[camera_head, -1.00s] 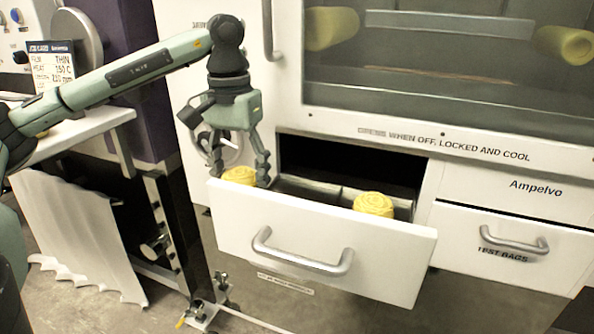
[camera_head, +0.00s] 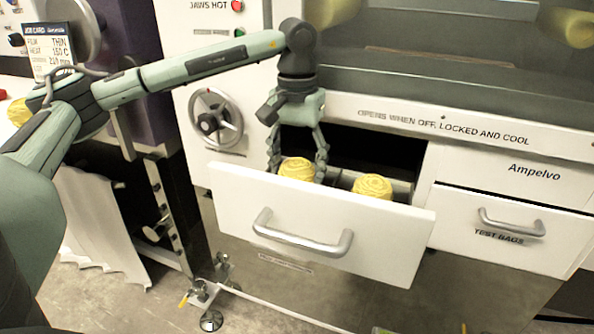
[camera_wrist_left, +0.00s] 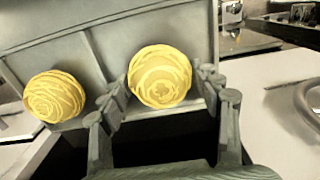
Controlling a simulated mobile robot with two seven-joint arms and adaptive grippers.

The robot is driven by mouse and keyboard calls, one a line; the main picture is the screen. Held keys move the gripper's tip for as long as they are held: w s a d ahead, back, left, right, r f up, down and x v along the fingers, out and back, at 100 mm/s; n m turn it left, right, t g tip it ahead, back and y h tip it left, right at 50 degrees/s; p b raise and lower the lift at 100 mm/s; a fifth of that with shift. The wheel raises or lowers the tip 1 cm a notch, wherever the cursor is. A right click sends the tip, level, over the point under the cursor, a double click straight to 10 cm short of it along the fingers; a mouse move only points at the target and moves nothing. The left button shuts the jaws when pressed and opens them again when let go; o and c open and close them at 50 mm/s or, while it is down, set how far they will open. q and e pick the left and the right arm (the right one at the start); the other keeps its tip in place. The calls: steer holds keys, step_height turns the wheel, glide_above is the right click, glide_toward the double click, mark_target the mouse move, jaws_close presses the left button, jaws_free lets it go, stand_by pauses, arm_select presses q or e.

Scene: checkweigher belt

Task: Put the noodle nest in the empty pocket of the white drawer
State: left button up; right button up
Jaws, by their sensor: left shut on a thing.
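My left gripper (camera_head: 297,152) points down over the open white drawer (camera_head: 385,245), its fingers shut on a yellow noodle nest (camera_head: 297,169). In the left wrist view the held nest (camera_wrist_left: 160,76) sits between the two fingertips (camera_wrist_left: 158,95). A second yellow nest (camera_head: 373,186) is in the drawer to the right of the held one; it shows at left in the wrist view (camera_wrist_left: 55,97). The drawer's front panel hides the bottoms of both nests and the pocket floors in the head view. I cannot tell whether the held nest touches the drawer. My right gripper is not in view.
The machine front with its warning label (camera_head: 443,124) rises close behind the drawer. A closed drawer labelled test bags (camera_head: 505,230) is at right. A handwheel (camera_head: 216,122) is left of the gripper. Another yellow item (camera_head: 18,112) shows at the far left, partly hidden.

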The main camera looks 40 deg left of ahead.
arm_select(q)
steer(key=shift+f, duration=0.1)
steer(key=o, duration=1.2)
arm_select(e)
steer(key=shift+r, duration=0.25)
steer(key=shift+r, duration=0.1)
arm_select(q)
steer(key=shift+r, duration=0.45)
steer(key=shift+r+p, duration=0.45)
steer(key=shift+r, duration=5.3)
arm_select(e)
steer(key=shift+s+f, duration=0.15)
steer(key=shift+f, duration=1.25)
